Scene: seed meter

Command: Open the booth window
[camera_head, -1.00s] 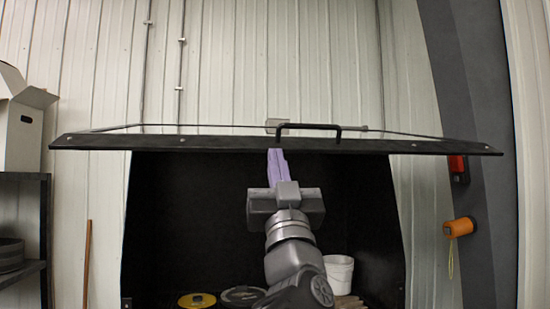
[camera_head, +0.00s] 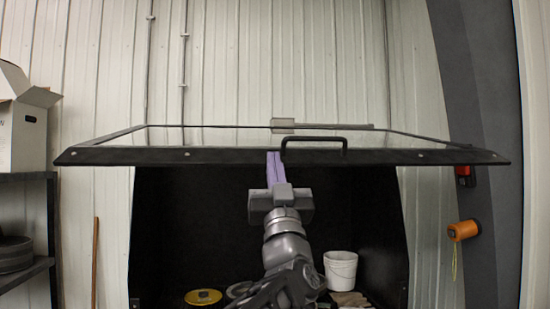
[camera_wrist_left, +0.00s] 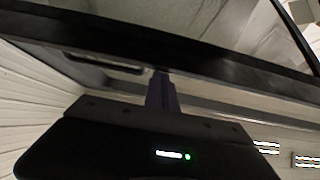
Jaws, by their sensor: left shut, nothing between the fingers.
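The booth window (camera_head: 230,157) is a black-framed clear pane, raised and tilted nearly flat above the dark booth opening (camera_head: 190,220). Its black handle (camera_head: 314,140) stands on the front frame bar. My left gripper (camera_head: 274,160) is shut and empty, with purple fingers pointing up. The fingertips are at the underside of the front frame bar, just left of the handle; whether they touch it I cannot tell. In the left wrist view the fingers (camera_wrist_left: 162,90) reach up to the dark frame bar (camera_wrist_left: 170,58). My right gripper is not in view.
Inside the booth are a yellow disc (camera_head: 203,297), a white bucket (camera_head: 341,269) and a glove-like item (camera_head: 350,299). A shelf (camera_head: 52,240) with a cardboard box (camera_head: 22,125) stands at left. An orange device (camera_head: 463,230) hangs on the right post.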

